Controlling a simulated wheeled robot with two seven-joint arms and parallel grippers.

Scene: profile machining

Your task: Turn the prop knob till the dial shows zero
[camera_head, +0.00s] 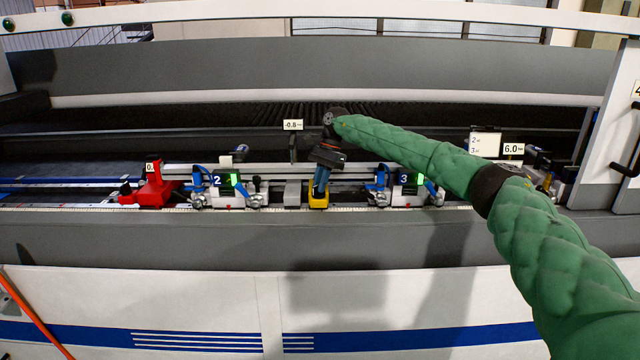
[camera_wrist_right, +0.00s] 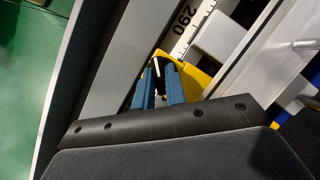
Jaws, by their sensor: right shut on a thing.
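The yellow prop (camera_head: 318,202) stands on the rail in the middle of the head view. My right gripper (camera_head: 321,184) reaches down onto it from above. In the right wrist view, the blue fingers of my right gripper (camera_wrist_right: 159,76) are shut on a small dark knob (camera_wrist_right: 157,63) beside the yellow body (camera_wrist_right: 195,78). The fingers hide most of the knob. A small white display (camera_head: 292,124) on a post behind the prop reads about -0.8. My left gripper is in no view.
Clamp units marked 2 (camera_head: 217,181) and 3 (camera_head: 404,180) stand left and right of the prop, with a grey block (camera_head: 293,193) close on its left. A red stop (camera_head: 154,187) is further left. Another display (camera_head: 513,149) reads 6.0.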

